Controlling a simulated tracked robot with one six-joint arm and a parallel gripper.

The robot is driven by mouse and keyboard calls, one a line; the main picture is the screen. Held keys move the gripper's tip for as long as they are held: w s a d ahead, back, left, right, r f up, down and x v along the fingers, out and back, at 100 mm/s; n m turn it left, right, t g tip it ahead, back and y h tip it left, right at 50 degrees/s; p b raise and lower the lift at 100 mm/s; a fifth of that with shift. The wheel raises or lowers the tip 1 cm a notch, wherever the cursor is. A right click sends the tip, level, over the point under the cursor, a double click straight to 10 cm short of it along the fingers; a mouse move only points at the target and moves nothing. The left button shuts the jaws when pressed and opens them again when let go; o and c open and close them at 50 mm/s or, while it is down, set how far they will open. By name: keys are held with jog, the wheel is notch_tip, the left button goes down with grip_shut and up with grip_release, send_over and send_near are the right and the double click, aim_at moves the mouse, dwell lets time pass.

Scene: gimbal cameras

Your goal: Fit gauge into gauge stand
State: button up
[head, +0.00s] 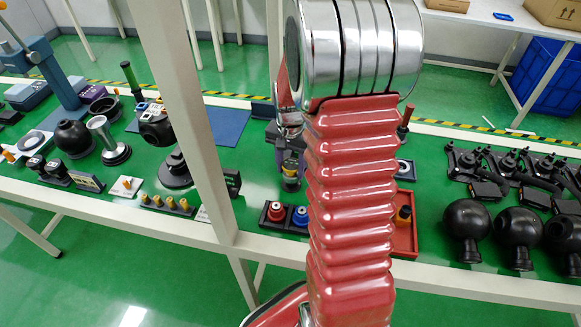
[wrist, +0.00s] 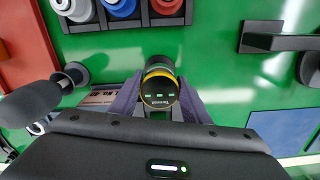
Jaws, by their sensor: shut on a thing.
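The gauge, a dark cylinder (wrist: 160,90) with a yellow ring and small green display marks, sits between the two purple-grey fingers of my gripper (wrist: 160,102) in the wrist view. The fingers are shut on its sides. In the head view my gripper (head: 290,160) shows partly behind my red arm, with the gauge (head: 290,178) low between its fingers, over the green table. I cannot tell for sure which piece is the gauge stand. A black L-shaped bracket (wrist: 275,42) lies right of the gauge in the wrist view, apart from it; it also shows in the head view (head: 232,183).
A black rack (head: 272,222) with red and blue knobs stands at the table's front edge. A red tray (head: 407,246) is to its right. A black-handled tool (wrist: 30,103) stands left of my gripper. Black spheres (head: 466,220) line the right side. Blue mats lie behind.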

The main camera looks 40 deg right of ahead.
aim_at(290, 165)
jog(key=shift+f, duration=1.15)
dwell(0.4)
jog(key=o, duration=1.2)
jog(key=shift+c, duration=0.2)
notch_tip(290, 165, up, 14)
jog(key=shift+f, duration=0.2)
dwell(0.6)
